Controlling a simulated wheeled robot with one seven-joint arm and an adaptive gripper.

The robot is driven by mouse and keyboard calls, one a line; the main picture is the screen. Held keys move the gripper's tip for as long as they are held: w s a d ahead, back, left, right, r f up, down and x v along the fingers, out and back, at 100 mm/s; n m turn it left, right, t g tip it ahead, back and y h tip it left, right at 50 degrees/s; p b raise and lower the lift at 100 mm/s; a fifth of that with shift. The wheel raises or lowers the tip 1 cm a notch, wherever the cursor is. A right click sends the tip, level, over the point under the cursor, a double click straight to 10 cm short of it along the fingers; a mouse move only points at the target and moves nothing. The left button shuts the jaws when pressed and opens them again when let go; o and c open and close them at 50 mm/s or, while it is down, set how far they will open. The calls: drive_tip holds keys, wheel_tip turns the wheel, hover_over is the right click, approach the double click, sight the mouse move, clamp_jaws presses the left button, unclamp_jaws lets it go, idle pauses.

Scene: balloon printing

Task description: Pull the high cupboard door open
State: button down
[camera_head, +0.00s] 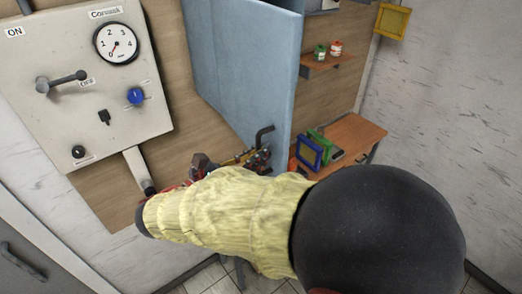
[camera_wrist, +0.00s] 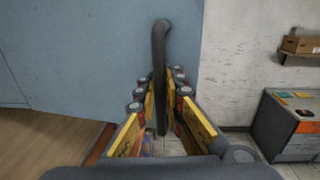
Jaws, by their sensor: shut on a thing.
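The high cupboard door (camera_head: 268,75) is a tall, plain blue-grey panel in the upper middle of the head view. It also fills the left of the wrist view (camera_wrist: 90,60). Its dark bent handle (camera_head: 264,131) sits low near the door's right edge. In the wrist view the handle (camera_wrist: 159,45) stands upright between the yellow-padded fingers. My gripper (camera_head: 258,154) is shut on the handle, also seen from behind in the wrist view (camera_wrist: 163,95). My arm hides part of the gripper in the head view. I cannot tell how far the door stands from its frame.
A grey control panel (camera_head: 85,75) with a gauge and lever is at the left on the wooden wall. A small shelf (camera_head: 325,62) with jars and a wooden counter (camera_head: 350,138) with coloured frames lie right of the door. A grey cabinet (camera_wrist: 285,125) stands at the right.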

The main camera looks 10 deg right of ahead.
drive_tip(key=shift+s+a+f, duration=0.1)
drive_tip(key=shift+a+f, duration=0.05)
idle(0.3)
drive_tip(key=c, duration=2.2)
unclamp_jaws()
drive_tip(key=shift+c, duration=0.2)
drive_tip(key=v, duration=1.2)
